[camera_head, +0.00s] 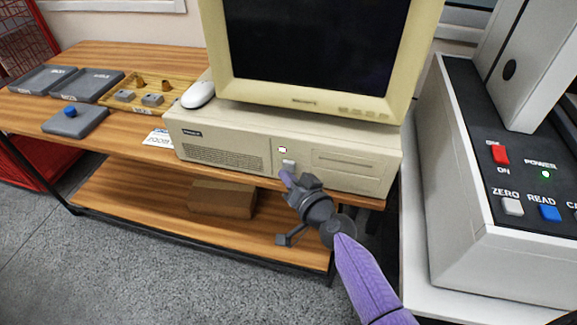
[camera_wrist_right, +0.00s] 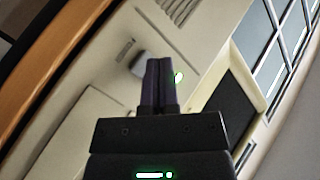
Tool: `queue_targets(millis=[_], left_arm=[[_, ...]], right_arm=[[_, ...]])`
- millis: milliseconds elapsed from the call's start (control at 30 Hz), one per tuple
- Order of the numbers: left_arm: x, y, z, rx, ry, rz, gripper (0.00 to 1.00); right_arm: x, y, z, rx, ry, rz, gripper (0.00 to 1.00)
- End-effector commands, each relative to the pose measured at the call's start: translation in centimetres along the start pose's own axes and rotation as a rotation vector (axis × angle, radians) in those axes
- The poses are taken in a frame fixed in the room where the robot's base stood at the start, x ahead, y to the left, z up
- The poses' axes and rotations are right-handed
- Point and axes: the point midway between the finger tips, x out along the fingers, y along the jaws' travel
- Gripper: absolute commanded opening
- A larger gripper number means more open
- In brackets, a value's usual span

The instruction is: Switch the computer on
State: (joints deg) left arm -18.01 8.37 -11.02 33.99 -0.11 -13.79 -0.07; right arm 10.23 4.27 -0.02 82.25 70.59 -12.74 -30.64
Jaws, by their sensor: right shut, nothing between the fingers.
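The beige computer case (camera_head: 235,132) lies flat on the wooden bench under a monitor (camera_head: 320,45) with a dark screen. A light grey button (camera_head: 289,164) sits on its front, and it also shows in the right wrist view (camera_wrist_right: 138,63). A small indicator (camera_head: 282,149) just above the button looks whitish with a reddish edge; a greenish bright spot (camera_wrist_right: 179,77) shows beside the fingertips in the wrist view. My right gripper (camera_head: 287,175) is shut and empty, its tips close to the button; I cannot tell whether they touch. My left gripper is out of view.
A white mouse (camera_head: 198,95) sits at the case's left. A white machine (camera_head: 450,180) with switches stands close on the right. A cardboard box (camera_head: 222,198) is on the lower shelf.

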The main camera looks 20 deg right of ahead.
Motion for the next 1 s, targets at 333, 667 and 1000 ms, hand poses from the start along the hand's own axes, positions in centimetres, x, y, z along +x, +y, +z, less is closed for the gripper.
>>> queue_targets(millis=[333, 667, 1000], left_arm=[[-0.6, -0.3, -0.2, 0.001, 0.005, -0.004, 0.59], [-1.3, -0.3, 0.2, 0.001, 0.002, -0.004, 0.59], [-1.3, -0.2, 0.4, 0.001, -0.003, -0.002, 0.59]], right_arm=[[-1.4, -1.1, 0.9, 0.000, -0.002, -0.001, 0.00], [-4.1, -3.0, 2.9, 0.000, 0.000, 0.000, 0.00], [-4.3, -2.6, 3.7, -0.008, -0.018, 0.012, 0.00]])
